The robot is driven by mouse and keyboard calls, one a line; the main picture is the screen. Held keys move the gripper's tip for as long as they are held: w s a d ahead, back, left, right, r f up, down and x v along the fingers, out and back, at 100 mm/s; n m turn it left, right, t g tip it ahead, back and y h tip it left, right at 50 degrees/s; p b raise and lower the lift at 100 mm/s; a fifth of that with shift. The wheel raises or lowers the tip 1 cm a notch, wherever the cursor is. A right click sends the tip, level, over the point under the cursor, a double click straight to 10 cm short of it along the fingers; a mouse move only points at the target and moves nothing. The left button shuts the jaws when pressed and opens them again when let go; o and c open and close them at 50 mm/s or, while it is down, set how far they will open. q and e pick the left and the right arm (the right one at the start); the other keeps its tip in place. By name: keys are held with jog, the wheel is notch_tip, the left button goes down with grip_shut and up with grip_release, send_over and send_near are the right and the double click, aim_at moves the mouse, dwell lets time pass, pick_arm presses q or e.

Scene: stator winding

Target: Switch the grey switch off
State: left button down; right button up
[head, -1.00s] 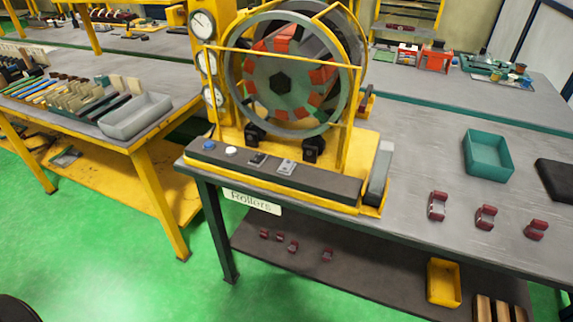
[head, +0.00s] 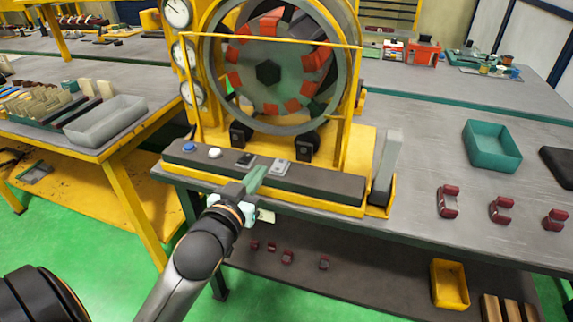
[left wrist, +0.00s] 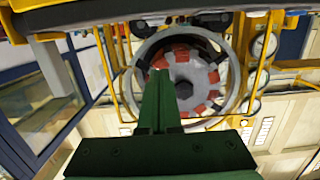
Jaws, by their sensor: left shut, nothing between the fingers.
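The grey switch (head: 282,167) is a small light plate on the dark control panel (head: 325,184) at the front of the yellow winding machine. A black switch (head: 245,159) sits left of it, then a white button (head: 215,153) and a blue button (head: 189,147). My left gripper (head: 260,170) is shut and empty, its fingertips at the panel's front, between the black and grey switches and a little left of the grey one. I cannot tell whether it touches the panel. The green fingers (left wrist: 160,105) show shut in the left wrist view. My right gripper is out of view.
The wheel with red segments (head: 270,70) stands behind the panel inside a yellow frame. A grey upright block (head: 388,165) stands at the panel's right end. A teal bin (head: 492,146) and several red parts lie on the table to the right. A grey tray (head: 105,121) is on the left table.

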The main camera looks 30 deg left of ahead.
pick_arm(q)
jog(key=shift+r, duration=0.25)
send_over(276, 169)
jog(key=s, duration=0.1)
jog(key=shift+d+f, duration=0.15)
jog(key=shift+f, duration=0.35)
jog(key=f, duration=0.3)
jog(key=shift+w+f, duration=0.2)
jog(key=shift+w, duration=0.2)
jog(key=shift+f, duration=0.35)
